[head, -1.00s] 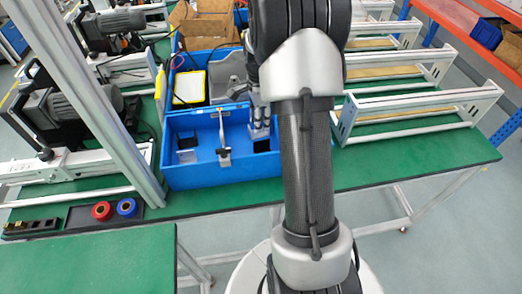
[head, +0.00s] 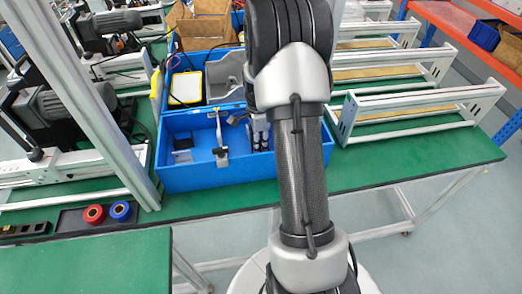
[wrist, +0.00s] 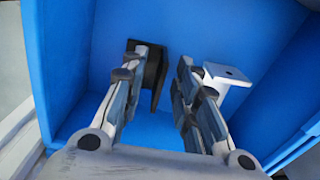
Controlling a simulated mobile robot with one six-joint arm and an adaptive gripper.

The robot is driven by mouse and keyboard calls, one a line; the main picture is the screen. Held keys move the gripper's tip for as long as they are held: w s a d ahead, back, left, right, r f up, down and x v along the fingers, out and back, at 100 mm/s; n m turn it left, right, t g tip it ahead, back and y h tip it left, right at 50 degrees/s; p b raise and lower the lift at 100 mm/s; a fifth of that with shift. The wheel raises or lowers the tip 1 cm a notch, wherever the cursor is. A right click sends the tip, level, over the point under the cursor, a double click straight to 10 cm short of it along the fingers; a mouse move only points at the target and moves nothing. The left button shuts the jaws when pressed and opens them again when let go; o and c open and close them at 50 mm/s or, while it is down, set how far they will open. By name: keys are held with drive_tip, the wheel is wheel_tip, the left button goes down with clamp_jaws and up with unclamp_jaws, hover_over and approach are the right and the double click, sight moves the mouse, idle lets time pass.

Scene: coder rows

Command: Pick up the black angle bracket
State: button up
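The black angle bracket (wrist: 155,72) lies in a blue bin in the wrist view, beyond and between my fingertips, closer to the left finger, which hides part of it. My gripper (wrist: 162,60) is open, with its fingers apart and no visible grip on the bracket. In the head view my gripper (head: 260,135) reaches down into the right part of the blue bin (head: 220,178). A silver bracket (wrist: 228,75) stands just outside the right finger in the wrist view. Another black piece (head: 183,156) lies in the bin's left part in the head view.
The bin's blue walls (wrist: 65,65) rise close around my gripper. A second blue bin behind holds a yellow-edged white item (head: 187,87). Red (head: 94,213) and blue (head: 120,210) rolls lie at the front left. Metal frames (head: 420,105) stand to the right on the green table.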

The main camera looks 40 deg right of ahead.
drive_tip(key=shift+c, duration=0.3)
clamp_jaws()
drive_tip(key=shift+r, duration=0.1)
